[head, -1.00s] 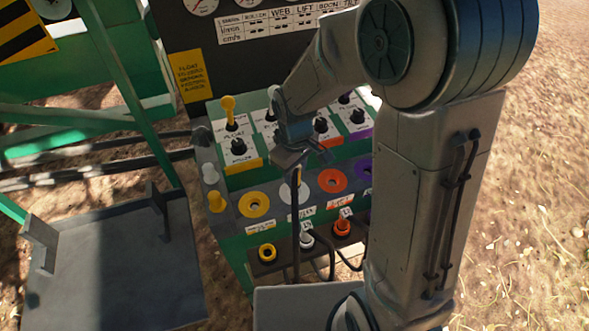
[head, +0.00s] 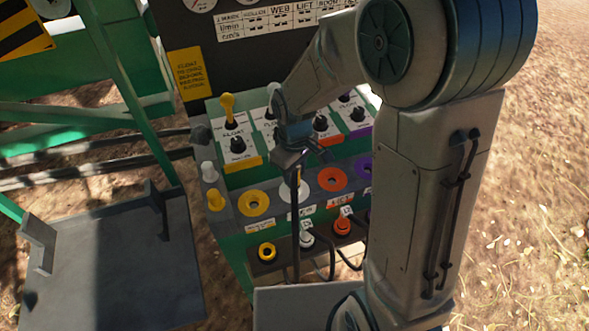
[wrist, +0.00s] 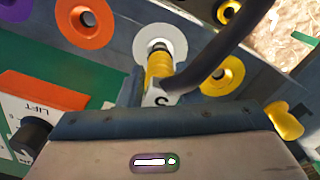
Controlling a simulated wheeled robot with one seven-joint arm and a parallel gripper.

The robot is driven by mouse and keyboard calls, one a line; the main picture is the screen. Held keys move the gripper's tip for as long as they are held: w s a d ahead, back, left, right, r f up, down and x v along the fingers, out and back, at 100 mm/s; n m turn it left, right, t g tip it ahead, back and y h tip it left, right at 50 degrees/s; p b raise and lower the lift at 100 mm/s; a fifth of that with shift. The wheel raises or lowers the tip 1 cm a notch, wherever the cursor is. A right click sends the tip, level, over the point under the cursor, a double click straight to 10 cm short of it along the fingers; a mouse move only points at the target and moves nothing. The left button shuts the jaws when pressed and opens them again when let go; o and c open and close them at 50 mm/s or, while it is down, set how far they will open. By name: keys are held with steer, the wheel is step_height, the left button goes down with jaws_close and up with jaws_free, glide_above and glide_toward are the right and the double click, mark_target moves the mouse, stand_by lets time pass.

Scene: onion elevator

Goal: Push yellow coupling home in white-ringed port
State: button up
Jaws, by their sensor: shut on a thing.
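My gripper (head: 302,158) is shut on the yellow coupling (wrist: 159,68), which has a black hose (wrist: 215,55) running from it. The white-ringed port (wrist: 172,31) is directly in front of the coupling in the wrist view. The coupling's nose overlaps the port's dark hole, and I cannot tell how deep it sits. In the head view the white ring (head: 285,190) is partly hidden behind my gripper, the coupling and the hose.
The yellow-ringed port (head: 254,203) and orange-ringed port (head: 332,179) flank the white one. Several levers, including a yellow one (head: 227,105), stand above. Parked couplings, one white (head: 306,239) and one orange (head: 342,226), sit on a shelf below. A grey platform (head: 110,265) lies left.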

steer(key=shift+s+f+b, duration=0.1)
steer(key=shift+f+b, duration=1.15)
steer(key=shift+f, duration=0.25)
stand_by(4.1)
steer(key=o, duration=1.6)
steer(key=shift+r, duration=0.1)
steer(key=shift+r+p, duration=2.75)
steer(key=shift+r, duration=0.7)
